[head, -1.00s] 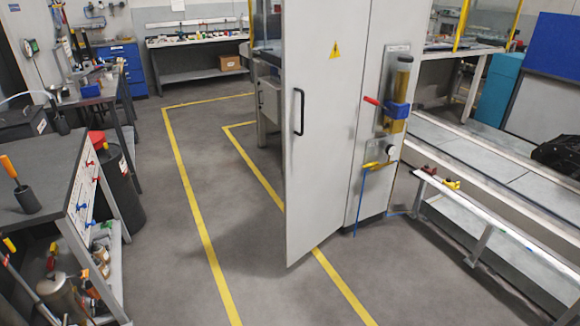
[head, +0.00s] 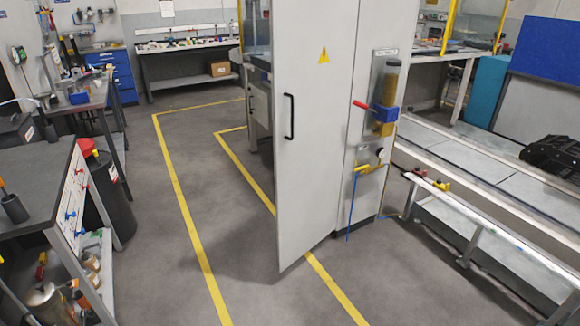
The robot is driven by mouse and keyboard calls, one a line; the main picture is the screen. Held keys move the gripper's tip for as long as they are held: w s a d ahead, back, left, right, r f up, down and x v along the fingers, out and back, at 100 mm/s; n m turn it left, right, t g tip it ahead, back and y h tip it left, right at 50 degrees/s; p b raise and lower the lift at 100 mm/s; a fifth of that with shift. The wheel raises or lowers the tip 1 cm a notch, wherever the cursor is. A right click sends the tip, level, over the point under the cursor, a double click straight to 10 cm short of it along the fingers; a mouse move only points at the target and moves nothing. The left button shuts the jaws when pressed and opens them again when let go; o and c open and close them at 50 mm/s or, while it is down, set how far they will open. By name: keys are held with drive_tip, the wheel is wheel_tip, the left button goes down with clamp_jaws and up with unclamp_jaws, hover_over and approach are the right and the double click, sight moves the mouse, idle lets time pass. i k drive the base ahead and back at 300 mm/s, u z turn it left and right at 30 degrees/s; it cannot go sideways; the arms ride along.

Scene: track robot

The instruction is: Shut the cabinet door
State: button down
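The cabinet door (head: 307,170) is a tall light-grey panel with a yellow warning triangle near its top. It stands open, its free left edge swung out towards me over the floor. A black bar handle (head: 289,116) is on the door near that free edge. The cabinet's side (head: 357,110) joins the door on the right and carries a filter unit with a blue clamp and a red lever. The cabinet's inside is mostly hidden behind the door. My gripper is not in view.
Yellow floor lines (head: 186,215) run along the aisle, and the floor left of the door is clear. A dark workbench (head: 40,185) with tools stands at the left, a black bin (head: 108,195) beside it. A low metal rail (head: 480,220) and conveyor (head: 470,165) lie at the right.

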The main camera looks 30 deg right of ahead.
sight(313, 42)
drive_tip(key=z, duration=0.05)
drive_tip(key=i, duration=0.9)
drive_tip(key=u, duration=0.05)
